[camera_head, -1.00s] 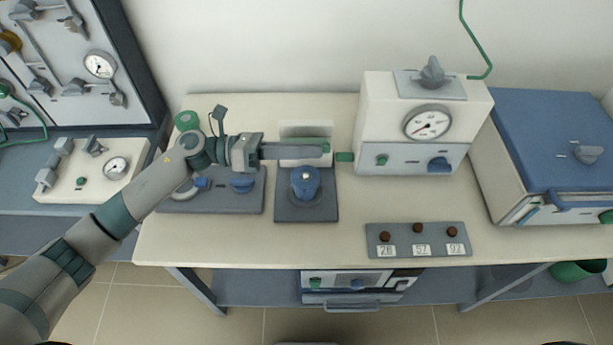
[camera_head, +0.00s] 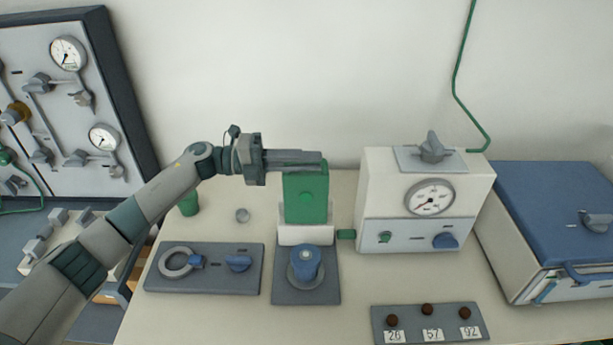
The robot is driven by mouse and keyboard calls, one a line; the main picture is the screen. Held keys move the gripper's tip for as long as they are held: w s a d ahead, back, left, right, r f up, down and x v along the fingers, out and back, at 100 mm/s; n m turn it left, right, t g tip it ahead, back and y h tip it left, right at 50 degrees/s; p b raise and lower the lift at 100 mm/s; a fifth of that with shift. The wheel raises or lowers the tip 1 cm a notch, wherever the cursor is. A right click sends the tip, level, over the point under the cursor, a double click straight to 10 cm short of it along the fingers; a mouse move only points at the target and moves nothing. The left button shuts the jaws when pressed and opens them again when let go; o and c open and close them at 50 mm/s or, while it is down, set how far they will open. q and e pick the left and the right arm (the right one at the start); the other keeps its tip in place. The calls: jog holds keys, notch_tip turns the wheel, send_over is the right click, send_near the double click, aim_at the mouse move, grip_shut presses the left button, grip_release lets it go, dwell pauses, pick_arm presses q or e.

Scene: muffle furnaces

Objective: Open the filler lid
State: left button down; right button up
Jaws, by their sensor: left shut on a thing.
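The filler lid (camera_head: 306,196) is a green panel. It stands raised, roughly upright, above a small white block (camera_head: 306,235) at the middle of the table. My left gripper (camera_head: 312,162) comes in from the left, its fingers lying level along the lid's top edge. It is shut on that edge, and the fingers hide the very top of the lid. In front of the block, a grey plate (camera_head: 286,297) bears a blue knob (camera_head: 306,263). My right gripper is not in view.
A white unit with a gauge (camera_head: 425,232) stands right of the lid, and a blue-topped box (camera_head: 560,215) further right. A plate with a ring and blue knob (camera_head: 206,284) lies at left. A numbered strip (camera_head: 430,323) lies in front. A green cup (camera_head: 189,204) stands behind.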

pick_arm(q)
jog(key=shift+w+n, duration=0.3)
jog(key=shift+w, duration=0.15)
